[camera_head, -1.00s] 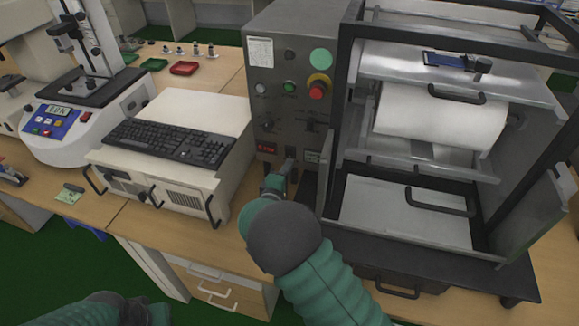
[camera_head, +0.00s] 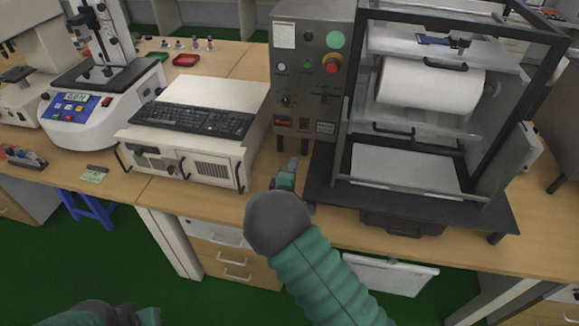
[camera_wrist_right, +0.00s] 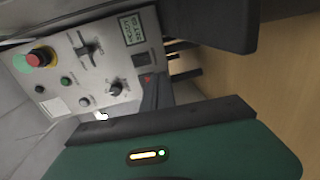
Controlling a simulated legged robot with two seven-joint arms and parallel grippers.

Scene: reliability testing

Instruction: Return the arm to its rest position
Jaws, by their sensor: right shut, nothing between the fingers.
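My right gripper (camera_head: 291,168) is shut and empty at the end of the green-sleeved right arm. In the head view it is over the table's front edge, in front of the grey control box (camera_head: 308,65) and apart from it. In the right wrist view the dark fingers (camera_wrist_right: 156,93) show in front of the tilted panel (camera_wrist_right: 85,75) with its red knob and buttons. A small part of my left arm shows at the bottom left of the head view. The left gripper is not visible.
A black-framed machine (camera_head: 345,150) with a white roll (camera_head: 430,88) stands right of the control box. A white case (camera_head: 200,140) bearing a black keyboard (camera_head: 195,119) stands to the left. A test stand (camera_head: 85,125) is further left. Drawers (camera_head: 232,262) are below the wooden table (camera_head: 140,188).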

